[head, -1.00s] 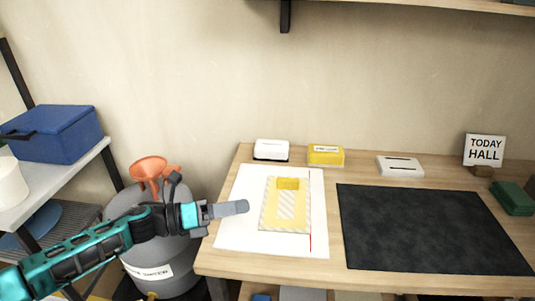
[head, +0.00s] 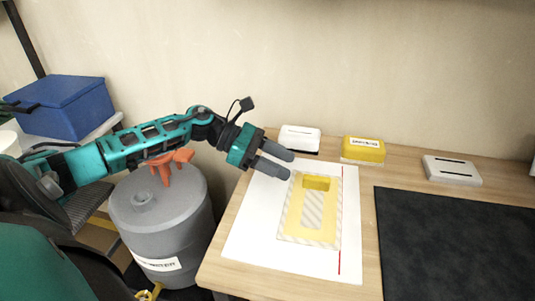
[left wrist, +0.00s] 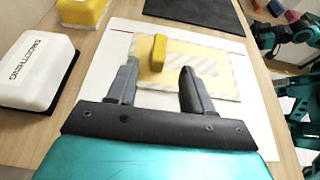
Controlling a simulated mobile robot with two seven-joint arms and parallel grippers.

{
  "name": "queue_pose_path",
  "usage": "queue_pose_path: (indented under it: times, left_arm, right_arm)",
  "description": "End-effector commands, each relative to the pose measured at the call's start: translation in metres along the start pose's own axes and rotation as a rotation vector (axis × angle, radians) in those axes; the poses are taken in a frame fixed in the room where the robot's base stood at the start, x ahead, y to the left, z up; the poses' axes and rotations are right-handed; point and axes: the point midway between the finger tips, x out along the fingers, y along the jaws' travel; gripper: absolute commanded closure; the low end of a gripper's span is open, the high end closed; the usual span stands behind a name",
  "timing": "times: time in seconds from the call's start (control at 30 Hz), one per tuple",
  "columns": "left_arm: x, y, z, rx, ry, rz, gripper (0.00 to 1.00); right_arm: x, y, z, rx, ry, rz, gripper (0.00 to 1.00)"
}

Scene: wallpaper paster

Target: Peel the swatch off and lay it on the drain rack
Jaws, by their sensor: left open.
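The swatch (head: 311,232), a flat yellow and striped sheet with a raised yellow tab (head: 317,183) at its far end, lies on white paper on the table. In the left wrist view the swatch (left wrist: 210,66) and its yellow tab (left wrist: 159,50) lie just beyond the fingertips. My left gripper (head: 291,165) is open and empty, close to the tab's left side and apart from it. In the left wrist view the open left gripper (left wrist: 157,72) points at the swatch. A dark ribbed surface (head: 82,206), possibly the drain rack, is partly hidden behind my arm.
A white smoothing block (head: 300,138), a yellow block (head: 363,149) and a white slotted block (head: 452,170) line the table's back. A black mat (head: 455,240) covers the right.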

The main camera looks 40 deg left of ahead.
Motion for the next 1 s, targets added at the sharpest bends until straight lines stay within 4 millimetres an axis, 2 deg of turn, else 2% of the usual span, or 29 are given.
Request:
queue_pose_path:
  times: [0.2,0.43,0.6,0.9,1.0]
  left_arm:
    - [0.045,0.0,0.002,0.001,-0.006,-0.001,0.49]
    - [0.077,0.0,0.001,-0.002,-0.004,0.0,0.49]
    - [0.088,0.0,0.001,-0.001,-0.002,0.0,0.49]
    - [0.089,0.0,0.001,-0.001,-0.001,0.0,0.49]
    - [0.089,0.0,0.001,-0.001,-0.001,0.0,0.58]
  right_arm:
    - [0.001,0.0,0.001,0.003,0.0,0.001,0.57]
    - [0.001,0.0,0.001,0.004,0.001,0.001,0.57]
    - [0.001,0.0,0.001,0.004,0.001,0.001,0.57]
    - [0.001,0.0,0.001,0.004,0.001,0.002,0.57]
    - [0.001,0.0,0.001,0.004,0.001,0.002,0.57]
